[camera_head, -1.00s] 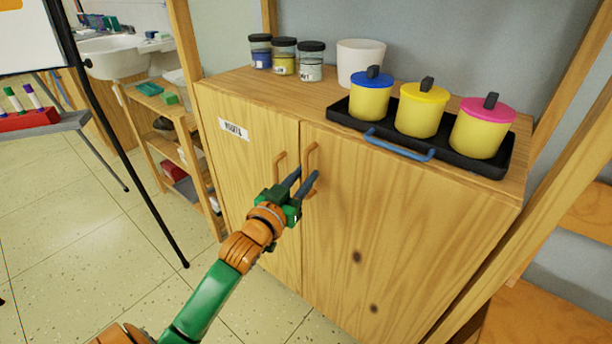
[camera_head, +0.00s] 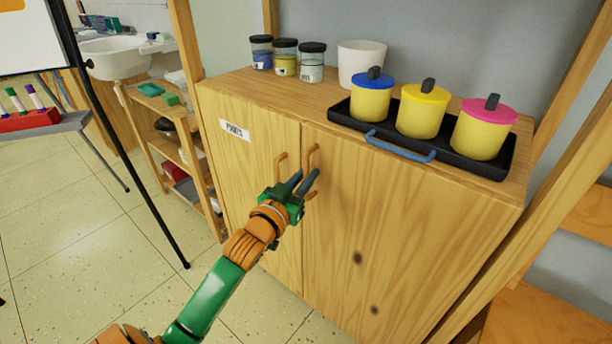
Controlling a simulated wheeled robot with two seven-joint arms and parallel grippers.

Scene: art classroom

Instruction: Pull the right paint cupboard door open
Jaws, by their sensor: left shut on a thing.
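The wooden paint cupboard has a left door (camera_head: 246,165) with a white label and a right door (camera_head: 385,230) with two dark knots. Both doors look closed, flush with the front. The right door's handle (camera_head: 315,153) is an orange-brown vertical bar near the middle seam. The left door's handle (camera_head: 280,163) sits close beside it. My left gripper (camera_head: 307,183) is at the right handle, its dark fingers shut on the bar's lower part. The fingers hide part of the bar. My right gripper is not in view.
On the cupboard top stand a black tray (camera_head: 342,114) with three yellow pots, a white pot (camera_head: 360,60) and several jars (camera_head: 286,58). An easel (camera_head: 115,130) and a small shelf (camera_head: 170,140) stand at left. Wooden posts flank the cupboard. Floor (camera_head: 90,240) at left front is clear.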

